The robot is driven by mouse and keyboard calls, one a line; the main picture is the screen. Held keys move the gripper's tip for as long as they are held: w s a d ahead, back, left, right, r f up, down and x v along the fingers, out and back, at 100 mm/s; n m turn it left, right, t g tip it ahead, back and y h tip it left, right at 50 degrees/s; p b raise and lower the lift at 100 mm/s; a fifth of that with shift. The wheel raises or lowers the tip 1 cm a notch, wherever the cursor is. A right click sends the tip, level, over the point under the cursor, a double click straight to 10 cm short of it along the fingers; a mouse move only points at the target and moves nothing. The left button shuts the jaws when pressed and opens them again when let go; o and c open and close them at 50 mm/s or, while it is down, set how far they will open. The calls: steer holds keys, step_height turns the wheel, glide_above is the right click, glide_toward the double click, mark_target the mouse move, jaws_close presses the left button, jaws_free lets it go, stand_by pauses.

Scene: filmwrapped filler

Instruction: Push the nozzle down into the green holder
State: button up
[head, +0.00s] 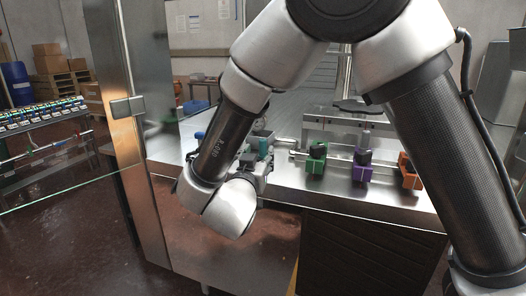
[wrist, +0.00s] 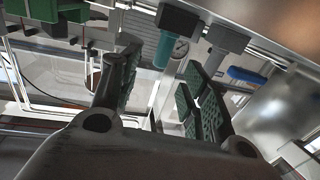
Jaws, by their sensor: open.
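The green holder (head: 315,168) stands on the steel table in the head view, with a dark nozzle (head: 318,150) upright in its top. How deep the nozzle sits cannot be told. My gripper (wrist: 163,78) is open in the wrist view, its green-padded fingers apart with nothing clamped between them. In the head view it is mostly hidden behind my wrist, left of the green holder. A teal cylinder (wrist: 163,50) on a dark block shows beyond the fingertips in the wrist view. A green block (wrist: 52,12), perhaps the holder, shows at that view's top left.
A purple holder (head: 362,172) and an orange holder (head: 410,178) stand right of the green one. A teal piece (head: 264,147) is close by my wrist. A steel post (head: 128,108) stands at left. The table front (head: 350,198) is bare.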

mark_target(262, 146)
steer(key=w, duration=0.4)
steer(key=w+d, duration=0.1)
steer(key=w, duration=0.2)
steer(key=shift+w, duration=0.1)
jaws_close()
